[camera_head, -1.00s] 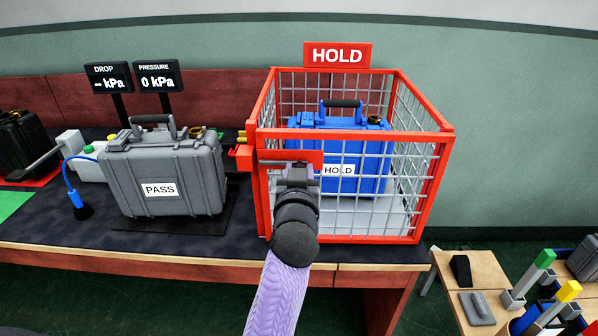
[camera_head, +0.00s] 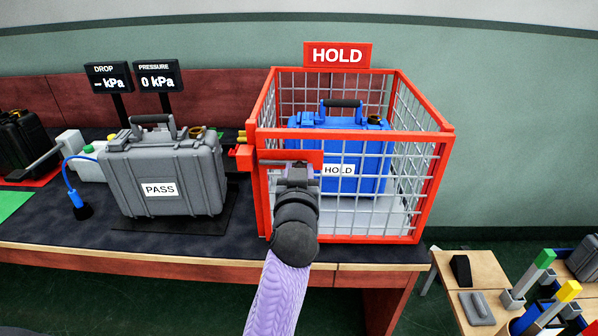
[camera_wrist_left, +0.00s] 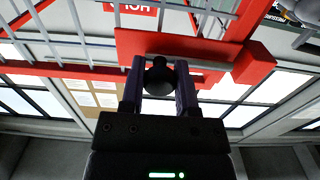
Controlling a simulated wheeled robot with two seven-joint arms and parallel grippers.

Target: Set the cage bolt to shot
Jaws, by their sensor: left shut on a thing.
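The red wire cage (camera_head: 437,188) stands on the bench with a HOLD sign above it. The cage bolt is on its front left, with a red plate (camera_head: 308,156) and a red block (camera_head: 244,157) at the corner post. My left gripper (camera_head: 299,171) is at the plate. In the left wrist view my left gripper (camera_wrist_left: 160,88) is shut on the bolt's dark round knob (camera_wrist_left: 160,76). A grey rod shows beside the knob, below the plate (camera_wrist_left: 180,46), towards the red block (camera_wrist_left: 254,62). I cannot tell whether the rod enters the block. The head view hides the knob.
A blue case (camera_head: 362,165) labelled HOLD stands inside the cage. A grey case (camera_head: 165,160) labelled PASS stands left of it on a dark mat. Two displays (camera_head: 158,77) stand behind. A low table (camera_head: 468,271) with small items is at the lower right.

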